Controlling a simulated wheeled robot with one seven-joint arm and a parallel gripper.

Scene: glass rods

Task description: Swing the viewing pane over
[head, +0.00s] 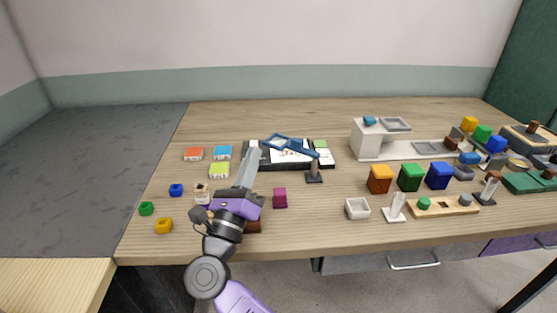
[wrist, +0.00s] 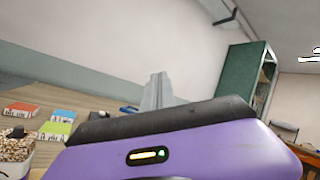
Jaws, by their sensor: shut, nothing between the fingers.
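The viewing pane (head: 280,141) is a blue-framed panel on a blue arm, carried by a dark post on a small base (head: 314,178). It lies over the black-edged tray (head: 328,163) with white sheets. A bit of blue, possibly the pane, shows beside my fingers in the wrist view (wrist: 128,109). My gripper (head: 252,150) is shut and empty, its grey fingers extending up near the left part of the tray, left of the pane. In the wrist view the shut fingers (wrist: 158,78) point away. Whether they touch the pane or tray cannot be told.
Orange (head: 193,154), blue (head: 222,153) and green (head: 219,171) flat blocks lie left of the tray. A container of small beads (wrist: 14,150) stands near my wrist. A magenta block (head: 280,198) is right of my arm. A white machine (head: 366,142) and coloured bins (head: 409,177) fill the right side.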

